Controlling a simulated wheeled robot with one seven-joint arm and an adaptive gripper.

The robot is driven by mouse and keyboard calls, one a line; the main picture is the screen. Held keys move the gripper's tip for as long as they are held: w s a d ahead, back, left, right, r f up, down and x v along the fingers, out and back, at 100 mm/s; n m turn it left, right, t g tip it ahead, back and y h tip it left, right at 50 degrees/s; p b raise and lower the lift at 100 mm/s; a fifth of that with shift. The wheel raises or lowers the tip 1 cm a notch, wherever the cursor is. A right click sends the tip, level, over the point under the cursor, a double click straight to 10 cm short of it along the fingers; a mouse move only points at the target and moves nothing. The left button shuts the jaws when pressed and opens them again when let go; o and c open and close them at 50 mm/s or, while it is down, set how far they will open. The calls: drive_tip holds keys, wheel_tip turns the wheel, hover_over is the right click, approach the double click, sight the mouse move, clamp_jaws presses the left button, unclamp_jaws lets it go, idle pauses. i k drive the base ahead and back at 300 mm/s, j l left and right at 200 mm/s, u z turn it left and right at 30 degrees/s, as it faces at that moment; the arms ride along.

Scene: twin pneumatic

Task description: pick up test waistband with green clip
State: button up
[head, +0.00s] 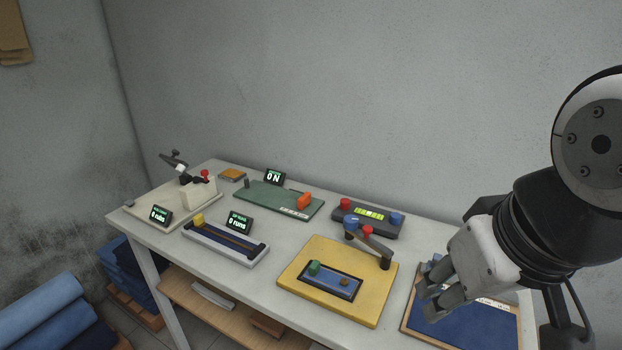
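A yellow board (296,258) lies at the front middle of the table in the head view. On it is a dark-framed blue strip (330,281) with a green piece (314,268) at its left end and a small brown piece (344,282) near its right. The green piece looks like the green clip, and the blue strip may be the waistband. My gripper (430,293) is to the right of the yellow board, above a blue panel (470,328). Its fingers look apart, with nothing seen between them. The gripper hides part of the panel.
A green board (262,195), a slotted rail (225,243) and a cream device (150,206) stand farther left. The wall borders the table's back.

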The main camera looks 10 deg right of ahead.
sight(340, 282)
drive_tip(key=i+j+z, duration=0.1)
drive_tip(key=j+z, duration=0.3)
drive_tip(key=j, duration=0.15)
drive_tip(key=j+z, duration=0.35)
drive_tip(key=j, duration=0.2)
drive_tip(key=j+z, duration=0.4)
drive_tip(key=j, duration=0.15)
